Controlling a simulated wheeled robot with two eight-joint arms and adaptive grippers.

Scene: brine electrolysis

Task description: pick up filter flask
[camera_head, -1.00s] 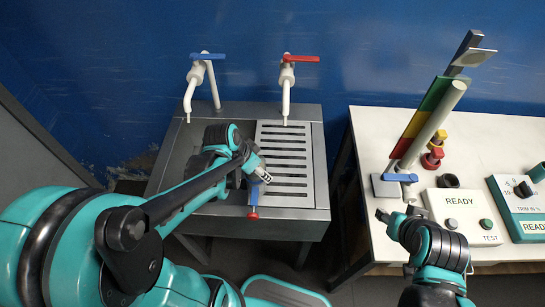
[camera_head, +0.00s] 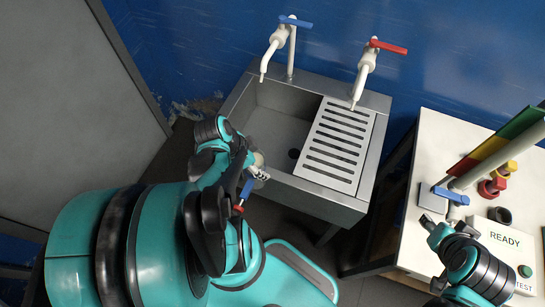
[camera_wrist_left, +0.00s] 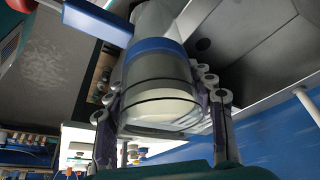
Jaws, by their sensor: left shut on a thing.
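My left gripper (camera_head: 258,172) is just off the front left edge of the sink. In the left wrist view, its fingers (camera_wrist_left: 163,108) are on both sides of a clear rounded vessel, which I take for the filter flask (camera_wrist_left: 160,80). The flask has a blue band and a whitish bottom. A blue side piece (camera_wrist_left: 97,22) sticks out from it; in the head view, a blue piece (camera_head: 246,188) with a red tip shows beside the gripper. Most of the flask is hidden there.
The metal sink (camera_head: 262,129) with its slotted drainboard (camera_head: 338,127) stands ahead, under a blue-handled tap (camera_head: 279,43) and a red-handled tap (camera_head: 365,72). A white table (camera_head: 435,150) at right carries a READY box (camera_head: 503,236). A grey panel (camera_head: 75,90) stands left.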

